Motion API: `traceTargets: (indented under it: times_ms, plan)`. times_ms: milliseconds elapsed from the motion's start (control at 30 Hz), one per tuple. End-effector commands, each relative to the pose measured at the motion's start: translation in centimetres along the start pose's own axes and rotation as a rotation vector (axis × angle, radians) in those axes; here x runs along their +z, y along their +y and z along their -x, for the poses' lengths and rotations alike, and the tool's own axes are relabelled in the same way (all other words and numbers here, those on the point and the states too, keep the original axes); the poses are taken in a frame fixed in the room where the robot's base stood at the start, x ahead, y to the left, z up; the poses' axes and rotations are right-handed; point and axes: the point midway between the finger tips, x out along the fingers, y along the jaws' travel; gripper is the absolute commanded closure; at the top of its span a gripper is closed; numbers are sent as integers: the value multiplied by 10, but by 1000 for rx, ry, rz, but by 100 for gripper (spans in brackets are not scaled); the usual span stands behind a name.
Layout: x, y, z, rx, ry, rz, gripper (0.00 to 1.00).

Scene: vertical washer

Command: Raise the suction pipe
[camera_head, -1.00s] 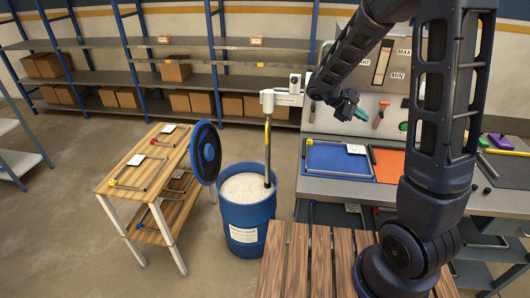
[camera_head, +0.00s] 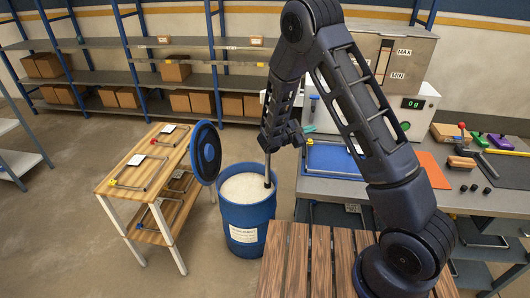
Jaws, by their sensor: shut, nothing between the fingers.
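The suction pipe (camera_head: 267,170) stands nearly upright in the open blue barrel (camera_head: 240,213), its lower end inside the pale contents. My arm and gripper hide most of its upper part. A bit of its white top shows at the left edge of my arm. My gripper (camera_head: 284,142) is in front of the pipe's upper length, above the barrel's right rim. It looks shut and empty. The fingertips are small and dark, and I cannot tell whether they touch the pipe.
The barrel's round blue lid (camera_head: 207,155) stands tilted open on its left. A wooden two-level table (camera_head: 120,183) with metal frames is farther left. The grey workbench (camera_head: 330,188) with blue and orange mats is on the right. A slatted wooden surface (camera_head: 300,260) is in front.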

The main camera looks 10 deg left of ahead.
Motion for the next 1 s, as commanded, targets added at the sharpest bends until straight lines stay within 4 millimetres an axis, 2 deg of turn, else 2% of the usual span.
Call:
traceTargets:
  times_ms: [33, 467, 800, 1000]
  plan:
    - [-14, 0, 8, 40, 1, 21, 100]
    - [-119, 0, 79, 390, 17, 149, 100]
    - [-200, -24, 144, 673, 51, 232, 100]
    - [-235, -41, 174, 801, 74, 263, 100]
